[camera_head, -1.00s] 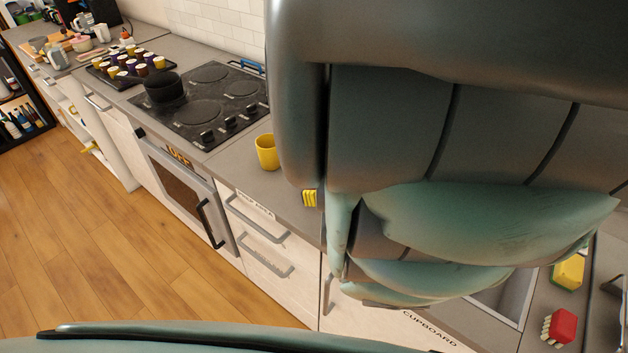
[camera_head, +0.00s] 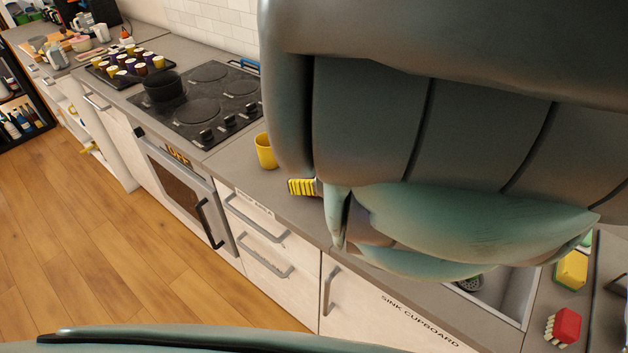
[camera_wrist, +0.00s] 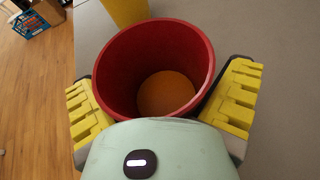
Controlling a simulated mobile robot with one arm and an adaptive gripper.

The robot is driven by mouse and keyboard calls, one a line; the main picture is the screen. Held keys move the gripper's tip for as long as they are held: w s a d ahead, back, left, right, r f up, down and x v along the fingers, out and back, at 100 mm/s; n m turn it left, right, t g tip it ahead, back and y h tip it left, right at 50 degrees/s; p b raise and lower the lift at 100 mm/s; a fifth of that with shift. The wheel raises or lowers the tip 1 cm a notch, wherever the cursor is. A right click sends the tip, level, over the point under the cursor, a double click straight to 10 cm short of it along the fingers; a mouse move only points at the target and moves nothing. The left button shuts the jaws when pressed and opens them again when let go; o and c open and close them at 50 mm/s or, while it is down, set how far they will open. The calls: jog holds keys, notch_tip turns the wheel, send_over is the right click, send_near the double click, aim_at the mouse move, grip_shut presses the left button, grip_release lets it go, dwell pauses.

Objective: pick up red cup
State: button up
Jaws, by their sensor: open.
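The red cup (camera_wrist: 101,78) stands upright in the middle of the wrist view, with its open mouth facing the camera and an orange-brown inside bottom. My gripper (camera_wrist: 160,95) is open, with one yellow ridged finger on the left side of the cup and the other on the right. I cannot tell whether either finger touches the cup wall. In the head view one yellow finger of my gripper (camera_head: 302,187) shows at the counter; my arm hides the red cup and the other finger there.
A yellow cup (camera_head: 265,152) stands on the counter (camera_head: 245,172) close by; it also shows at the top of the wrist view (camera_wrist: 125,10). A black hob (camera_head: 205,105) with a black pot (camera_head: 162,88) lies further left. A sink (camera_head: 500,292) is at right, near a sponge (camera_head: 571,270).

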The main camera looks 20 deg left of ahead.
jog(key=c, duration=1.2)
jog(key=shift+o, duration=0.2)
jog(key=shift+r, duration=0.1)
